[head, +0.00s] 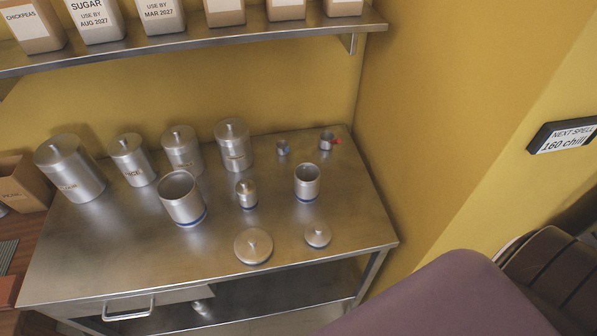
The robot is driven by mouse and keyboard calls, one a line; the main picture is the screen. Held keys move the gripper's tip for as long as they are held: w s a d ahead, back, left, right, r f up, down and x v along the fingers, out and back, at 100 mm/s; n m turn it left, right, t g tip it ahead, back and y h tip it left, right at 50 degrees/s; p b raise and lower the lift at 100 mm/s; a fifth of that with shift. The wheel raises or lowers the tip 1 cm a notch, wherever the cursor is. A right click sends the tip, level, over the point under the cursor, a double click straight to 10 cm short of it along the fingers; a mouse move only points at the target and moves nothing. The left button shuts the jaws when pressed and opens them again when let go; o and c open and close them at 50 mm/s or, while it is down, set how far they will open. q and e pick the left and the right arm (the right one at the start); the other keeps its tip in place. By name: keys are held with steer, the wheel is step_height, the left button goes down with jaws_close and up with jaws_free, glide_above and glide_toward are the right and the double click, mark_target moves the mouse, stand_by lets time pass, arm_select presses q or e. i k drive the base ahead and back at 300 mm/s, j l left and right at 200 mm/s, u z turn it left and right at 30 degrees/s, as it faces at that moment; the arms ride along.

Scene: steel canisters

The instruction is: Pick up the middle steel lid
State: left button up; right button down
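Two round steel lids with knobs lie apart near the front of the steel table: a larger lid (253,246) and, to its right, a smaller lid (317,235). Behind them stand three steel canisters with blue bands at the base. The large canister (183,203) on the left and the medium canister (307,186) on the right are open. The small canister (248,200) between them has its lid (245,186) on. Neither of my grippers is in view.
The steel table (130,245) has several lidded canisters along its back, including one at the left (72,172). Small metal cups (282,148) stand at the back right. A shelf (200,40) with labelled containers hangs above. A purple rounded surface (450,300) fills the lower right.

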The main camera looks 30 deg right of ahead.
mark_target(318, 233)
steer(key=z, duration=1.05)
